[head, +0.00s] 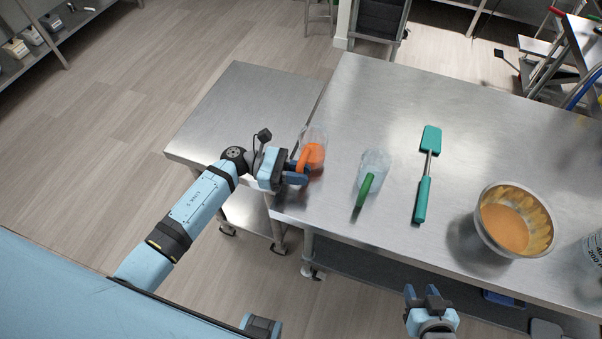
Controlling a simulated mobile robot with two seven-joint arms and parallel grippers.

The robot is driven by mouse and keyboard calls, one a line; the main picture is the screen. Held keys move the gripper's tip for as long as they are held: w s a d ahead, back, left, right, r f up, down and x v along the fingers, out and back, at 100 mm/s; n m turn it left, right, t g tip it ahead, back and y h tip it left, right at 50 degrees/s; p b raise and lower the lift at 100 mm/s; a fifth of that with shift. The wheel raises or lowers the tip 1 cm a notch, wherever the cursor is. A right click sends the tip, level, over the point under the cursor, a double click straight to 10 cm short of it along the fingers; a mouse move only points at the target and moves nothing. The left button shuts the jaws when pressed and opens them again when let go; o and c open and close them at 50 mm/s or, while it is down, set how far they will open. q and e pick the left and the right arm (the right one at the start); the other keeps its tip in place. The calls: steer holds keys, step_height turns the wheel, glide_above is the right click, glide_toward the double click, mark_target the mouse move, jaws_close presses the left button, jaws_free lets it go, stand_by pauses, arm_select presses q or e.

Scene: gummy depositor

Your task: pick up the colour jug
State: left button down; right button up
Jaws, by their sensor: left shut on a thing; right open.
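A clear jug with an orange handle (314,153) is at the left end of the steel table. My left gripper (299,172) is shut on the orange handle. I cannot tell whether this jug touches the table. A second clear jug with a green handle (373,169) stands on the table to its right. Which of the two is called the colour jug is not shown by any readable label. My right gripper (423,297) is open and empty, in front of the table's front edge.
A teal spatula (423,190) lies right of the green-handled jug. A metal bowl (485,222) with orange contents stands further right, near a partly cut-off container (594,250). A lower steel table (222,118) is at left. The main table's (390,95) back middle is clear.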

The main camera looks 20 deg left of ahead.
arm_select(q)
step_height(320, 180, up, 18)
steer(key=b, duration=0.2)
steer(key=shift+r, duration=0.2)
steer(key=c, duration=1.6)
jaws_free()
jaws_close()
